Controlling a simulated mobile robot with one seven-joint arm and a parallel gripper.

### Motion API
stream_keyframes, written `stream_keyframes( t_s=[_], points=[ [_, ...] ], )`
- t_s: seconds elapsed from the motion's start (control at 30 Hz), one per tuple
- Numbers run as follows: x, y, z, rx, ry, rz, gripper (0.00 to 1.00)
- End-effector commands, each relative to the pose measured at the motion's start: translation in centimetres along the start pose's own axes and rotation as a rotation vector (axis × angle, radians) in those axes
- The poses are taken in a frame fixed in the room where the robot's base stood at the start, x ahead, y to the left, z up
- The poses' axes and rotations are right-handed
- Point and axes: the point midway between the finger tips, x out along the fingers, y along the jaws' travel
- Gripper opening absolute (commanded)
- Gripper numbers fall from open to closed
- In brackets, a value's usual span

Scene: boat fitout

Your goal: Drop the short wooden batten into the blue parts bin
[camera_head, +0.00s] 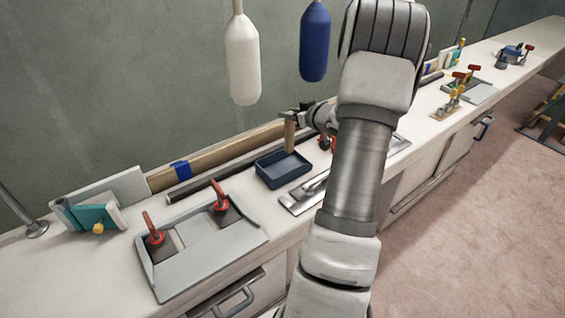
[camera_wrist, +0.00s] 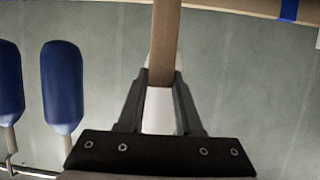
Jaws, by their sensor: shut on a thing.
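My gripper (camera_head: 291,117) is shut on the short wooden batten (camera_head: 289,136), which hangs upright below it. In the wrist view the batten (camera_wrist: 164,40) runs from between my two fingertips (camera_wrist: 160,80) to the top edge of the picture. The blue parts bin (camera_head: 291,179) stands on the white bench under my gripper. The batten's lower end shows over the back part of the bin; I cannot tell how far above or inside it is. No bin is visible in the wrist view.
White (camera_head: 242,60) and blue (camera_head: 314,42) fenders hang behind the bench. A long wooden strip with blue tape (camera_head: 180,170) lies along the wall. A metal plate tool (camera_head: 303,195) lies before the bin. A grey tray with red-handled tools (camera_head: 200,262) stands left.

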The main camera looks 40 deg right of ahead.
Motion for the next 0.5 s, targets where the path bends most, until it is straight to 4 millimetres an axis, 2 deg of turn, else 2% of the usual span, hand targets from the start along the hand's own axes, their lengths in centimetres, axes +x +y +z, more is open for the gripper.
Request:
stream_keyframes(
  t_s=[0.27,0.5],
  points=[
    [0.6,0.0,1.3,0.000,0.000,0.000,0.00],
    [1.5,0.0,3.7,0.000,0.000,-0.001,0.00]
  ],
)
